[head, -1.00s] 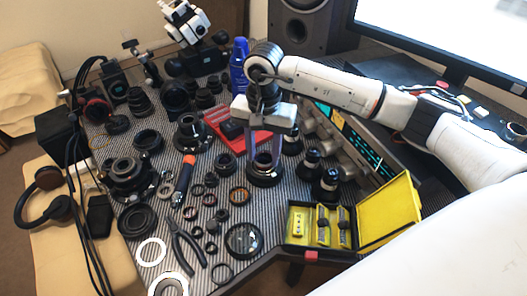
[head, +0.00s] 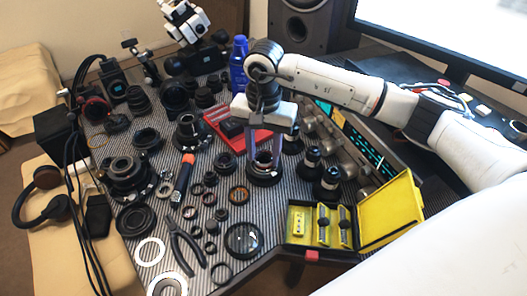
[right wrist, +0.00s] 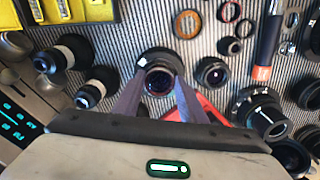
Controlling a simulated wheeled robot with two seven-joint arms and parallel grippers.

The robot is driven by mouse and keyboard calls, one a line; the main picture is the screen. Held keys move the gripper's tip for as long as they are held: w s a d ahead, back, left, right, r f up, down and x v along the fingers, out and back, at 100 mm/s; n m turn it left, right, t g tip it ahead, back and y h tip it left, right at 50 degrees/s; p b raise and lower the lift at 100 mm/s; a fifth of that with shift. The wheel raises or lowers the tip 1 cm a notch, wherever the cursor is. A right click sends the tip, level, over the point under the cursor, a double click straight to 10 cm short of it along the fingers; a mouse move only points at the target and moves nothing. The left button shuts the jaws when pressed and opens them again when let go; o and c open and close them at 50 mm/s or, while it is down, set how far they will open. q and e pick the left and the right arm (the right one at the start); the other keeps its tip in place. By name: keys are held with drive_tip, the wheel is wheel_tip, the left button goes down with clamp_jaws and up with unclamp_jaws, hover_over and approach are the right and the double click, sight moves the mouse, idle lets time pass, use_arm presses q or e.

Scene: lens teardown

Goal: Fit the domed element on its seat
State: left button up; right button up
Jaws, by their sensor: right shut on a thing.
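My right gripper (head: 263,160) points down over a round black lens housing (head: 265,179) in the middle right of the table. Its two purple-grey fingers are shut on a small round glass element (right wrist: 158,80), which shows between the fingertips in the right wrist view. The dark rim of the housing (right wrist: 160,55) surrounds the element there. The element is at or just inside the housing's mouth; I cannot tell whether it touches the seat. The fingers hide its sides and part of the housing.
An open yellow case (head: 288,228) stands at the table's front right. Black-and-white lens barrels (head: 312,160) stand close right of the gripper. A red tray (head: 220,117) lies behind. Loose rings, a magnifier-like lens (head: 243,240) and pliers (head: 188,247) lie to the left and front.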

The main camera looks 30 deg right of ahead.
idle(0.3)
drive_tip(key=o, duration=1.4)
drive_tip(key=shift+o, duration=0.2)
drive_tip(key=shift+r, duration=0.15)
drive_tip(key=shift+r+p, duration=1.95)
drive_tip(key=shift+r, duration=1.45)
drive_tip(key=shift+s+f, duration=0.1)
